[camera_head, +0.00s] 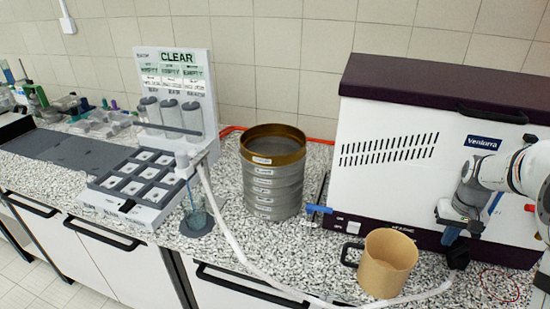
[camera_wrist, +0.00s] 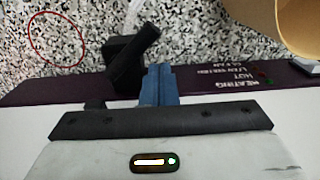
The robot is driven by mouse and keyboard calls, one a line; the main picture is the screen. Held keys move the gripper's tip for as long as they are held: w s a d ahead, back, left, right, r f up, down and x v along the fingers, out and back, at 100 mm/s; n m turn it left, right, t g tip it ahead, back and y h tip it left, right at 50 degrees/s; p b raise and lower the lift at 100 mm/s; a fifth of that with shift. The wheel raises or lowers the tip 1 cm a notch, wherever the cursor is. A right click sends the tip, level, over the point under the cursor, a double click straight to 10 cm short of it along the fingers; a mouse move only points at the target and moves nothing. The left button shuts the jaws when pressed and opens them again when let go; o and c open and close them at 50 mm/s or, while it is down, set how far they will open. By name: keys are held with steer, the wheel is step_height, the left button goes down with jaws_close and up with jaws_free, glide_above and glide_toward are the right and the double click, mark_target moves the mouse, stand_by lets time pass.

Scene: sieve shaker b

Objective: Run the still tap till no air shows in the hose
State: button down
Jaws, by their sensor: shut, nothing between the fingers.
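The still (camera_head: 390,165) is a white cabinet with a dark purple lid and base, at the right in the head view. Its black tap (camera_head: 458,257) sits low at the front. In the wrist view the tap (camera_wrist: 128,62) shows a black lever tilted up to the right. My gripper (camera_head: 450,236) is shut and empty, its blue fingertips (camera_wrist: 160,72) close beside the tap lever; I cannot tell if they touch. A pale hose (camera_head: 240,248) runs along the counter's front and up toward the glass vessel (camera_head: 197,215). Whether it holds air or water is too small to tell.
A tan jug (camera_head: 388,262) stands left of the tap. A sieve stack (camera_head: 272,180) stands mid-counter. A blue-handled valve (camera_head: 319,209) is at the still's left. A grey sorting tray (camera_head: 140,185) and a panel reading CLEAR (camera_head: 178,90) stand left. A red ring (camera_head: 498,285) marks the right counter.

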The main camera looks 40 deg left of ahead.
steer(key=shift+w+f, duration=0.1)
steer(key=shift+f, duration=0.25)
steer(key=shift+w+d+f, duration=0.1)
steer(key=shift+d, duration=0.35)
steer(key=shift+s+d, duration=0.25)
steer(key=shift+d, duration=0.25)
stand_by(0.4)
steer(key=shift+s+d, duration=0.25)
steer(key=shift+d, duration=0.2)
